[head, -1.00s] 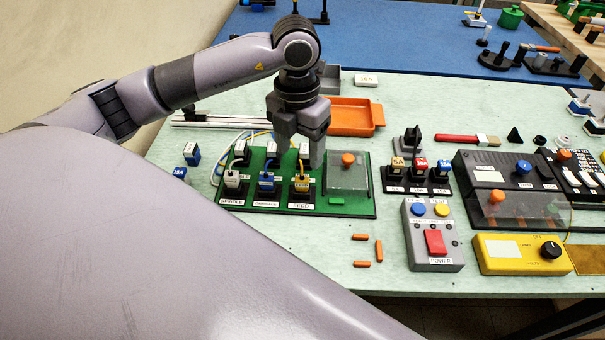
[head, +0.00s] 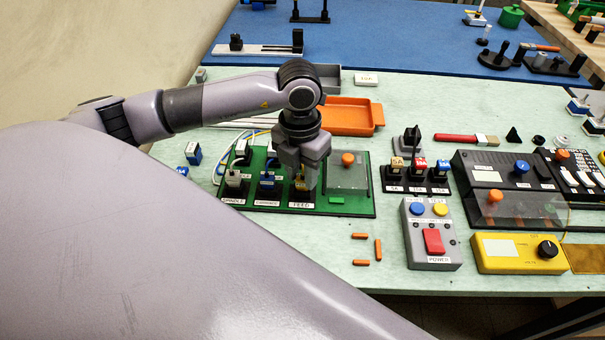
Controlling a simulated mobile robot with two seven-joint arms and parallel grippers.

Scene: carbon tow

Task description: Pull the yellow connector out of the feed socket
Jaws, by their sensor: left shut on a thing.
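The yellow connector (head: 300,185) stands in the feed socket (head: 301,196), the rightmost of three black sockets on the green board (head: 258,206). My left gripper (head: 301,182) is down over it and shut on it; the fingers and wrist hide most of the connector and its cable. The label FEED shows in front of the socket. The blue connector (head: 266,180) and the white connector (head: 233,179) stand in the sockets to its left. My right gripper is not in the view.
A clear cover with an orange knob (head: 348,159) sits just right of my left gripper. An orange tray (head: 352,117) lies behind. A grey power box (head: 432,235) and a yellow meter (head: 520,253) stand at the right. Small orange pieces (head: 378,250) lie in front.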

